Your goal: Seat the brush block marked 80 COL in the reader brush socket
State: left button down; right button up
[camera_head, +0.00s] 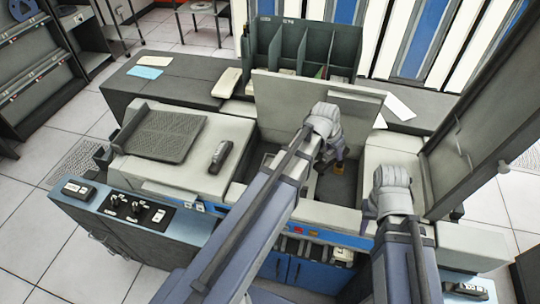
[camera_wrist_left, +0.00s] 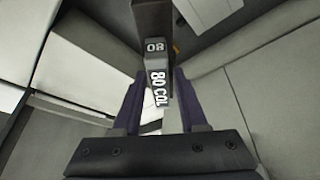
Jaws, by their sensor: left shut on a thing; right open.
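In the left wrist view, a dark block marked 80 COL (camera_wrist_left: 157,88) sits between the two purple fingers of my left gripper (camera_wrist_left: 159,100), which is shut on it. In the head view my left gripper (camera_head: 335,160) hangs over the open well of the card reader (camera_head: 345,190), with its fingers mostly hidden by the arm. A dark upright part marked 08 or OB (camera_wrist_left: 155,46) shows just beyond the block; I cannot tell whether they touch. The socket itself is not clearly visible. My right gripper (camera_head: 370,212) is open by the reader's front right, partly hidden by its wrist.
A raised lid (camera_head: 310,100) stands behind the well. A ridged tray (camera_head: 165,135) and a dark handled object (camera_head: 220,156) are on the left top. A tall dark panel (camera_head: 480,110) bounds the right. A control panel (camera_head: 130,212) is at front left.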

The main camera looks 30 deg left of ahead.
pick_arm(q)
jog(key=s+a+f+n+y+b, duration=0.1)
jog(key=s+a+f+n+b, duration=0.1)
jog(key=a, duration=0.9)
jog(key=s+a+f+n+y+b, duration=0.1)
jog(key=a+f+n+b, duration=0.4)
jog(key=a, duration=0.7)
jog(key=shift+s+a+f+y+b, duration=0.3)
jog(key=shift+s+f+y, duration=0.15)
jog(key=shift+s, duration=0.2)
jog(key=shift+f, duration=0.35)
jog(key=shift+f+b, duration=3.6)
jog(key=shift+b, duration=0.25)
jog(key=shift+c, duration=1.8)
grip_release()
